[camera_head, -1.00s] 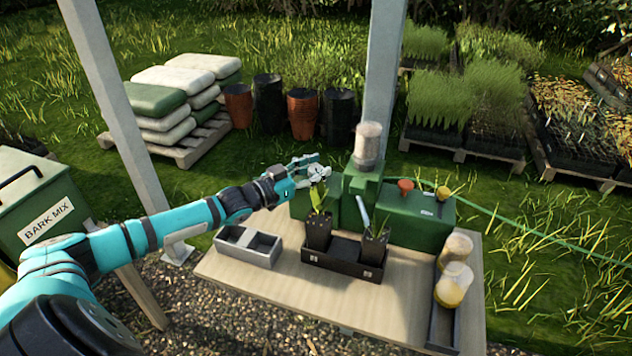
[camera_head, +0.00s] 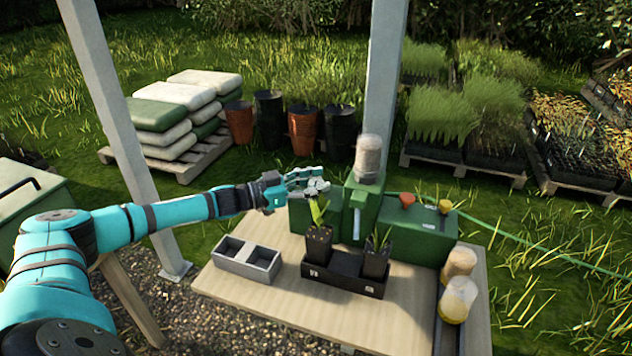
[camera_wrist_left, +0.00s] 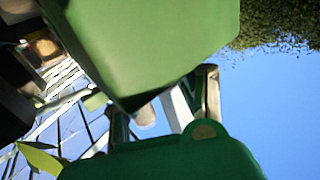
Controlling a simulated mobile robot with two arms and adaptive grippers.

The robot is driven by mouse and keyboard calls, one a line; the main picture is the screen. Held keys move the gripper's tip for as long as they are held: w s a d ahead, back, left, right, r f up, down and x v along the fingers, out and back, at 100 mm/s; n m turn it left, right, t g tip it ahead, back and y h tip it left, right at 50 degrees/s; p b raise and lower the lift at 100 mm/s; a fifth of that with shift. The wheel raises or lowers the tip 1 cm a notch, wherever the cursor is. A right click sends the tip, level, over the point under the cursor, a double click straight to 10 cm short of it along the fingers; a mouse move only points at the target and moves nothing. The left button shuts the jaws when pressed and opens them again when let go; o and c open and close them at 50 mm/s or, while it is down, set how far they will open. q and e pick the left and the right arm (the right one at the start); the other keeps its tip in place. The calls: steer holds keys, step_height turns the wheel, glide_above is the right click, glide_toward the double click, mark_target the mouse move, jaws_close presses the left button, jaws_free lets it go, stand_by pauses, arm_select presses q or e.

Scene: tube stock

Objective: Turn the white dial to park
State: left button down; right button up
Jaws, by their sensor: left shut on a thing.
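The white dial (camera_head: 319,186) is small and pale, above the left green box of the bench machine (camera_head: 300,213). My left gripper (camera_head: 312,184) reaches in from the left and is shut on it. Its fingers partly cover the dial, and I cannot read any mark or setting. In the left wrist view a pale piece, likely the dial (camera_wrist_left: 181,108), shows between the fingers, beside large green surfaces (camera_wrist_left: 150,45). My right gripper is not in view.
A clear hopper (camera_head: 369,158) stands on the machine, with a pale lever (camera_head: 357,223) on its front. A black tray (camera_head: 343,278) with potted seedlings and a grey divided box (camera_head: 247,262) stand in front. Jars (camera_head: 458,295) stand at right. The front bench (camera_head: 270,300) is clear.

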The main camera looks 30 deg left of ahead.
arm_select(q)
steer(key=shift+m+g+h+p, duration=0.3)
steer(key=shift+m+g+h, duration=0.4)
steer(key=shift+h, duration=0.1)
stand_by(1.0)
stand_by(0.5)
steer(key=c, duration=0.9)
jaws_free()
steer(key=shift+a, duration=0.1)
steer(key=shift+o, duration=0.2)
steer(key=v, duration=1.2)
